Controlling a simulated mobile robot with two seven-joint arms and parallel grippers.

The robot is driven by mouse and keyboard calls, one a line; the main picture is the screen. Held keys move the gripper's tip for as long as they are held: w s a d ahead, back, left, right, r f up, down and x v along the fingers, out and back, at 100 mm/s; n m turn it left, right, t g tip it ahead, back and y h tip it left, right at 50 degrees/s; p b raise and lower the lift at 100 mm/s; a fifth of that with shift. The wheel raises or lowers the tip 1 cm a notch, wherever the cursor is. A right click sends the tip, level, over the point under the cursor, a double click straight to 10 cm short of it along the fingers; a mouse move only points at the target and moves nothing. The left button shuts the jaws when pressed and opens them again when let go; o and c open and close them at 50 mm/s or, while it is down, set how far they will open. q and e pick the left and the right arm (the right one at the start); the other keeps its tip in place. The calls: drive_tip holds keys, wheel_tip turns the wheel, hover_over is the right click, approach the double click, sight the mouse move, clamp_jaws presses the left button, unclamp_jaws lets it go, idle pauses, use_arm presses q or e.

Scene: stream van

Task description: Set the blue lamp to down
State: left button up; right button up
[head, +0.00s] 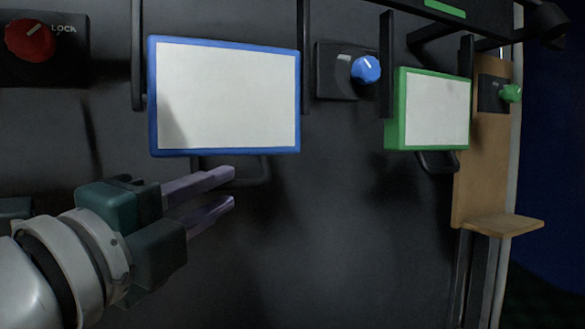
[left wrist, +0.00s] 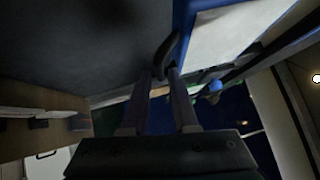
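The blue lamp (head: 228,97) is a white panel in a blue frame, hanging on the dark wall, its face towards me. A dark handle (head: 265,170) sticks out below its lower edge. The lamp (left wrist: 222,38) also shows at the upper right of the left wrist view, with the handle (left wrist: 166,52) by the fingertips. My left gripper (head: 232,187) is open just below the lamp, its upper finger covering part of the handle. I cannot tell whether the fingers touch the handle. My right gripper is not in view.
A blue knob (head: 366,69) is right of the lamp, and a red LOCK knob (head: 30,40) is far left. A green-framed lamp (head: 434,108) with its own handle hangs further right, near a green knob (head: 511,93) and a wooden ledge (head: 500,225). The wall below is clear.

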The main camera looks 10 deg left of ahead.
sight(229, 188)
use_arm(q)
drive_tip(key=shift+p+x, duration=0.5)
drive_tip(key=shift+x, duration=1.3)
drive_tip(key=shift+c, duration=0.4)
clamp_jaws()
drive_tip(key=shift+f, duration=0.1)
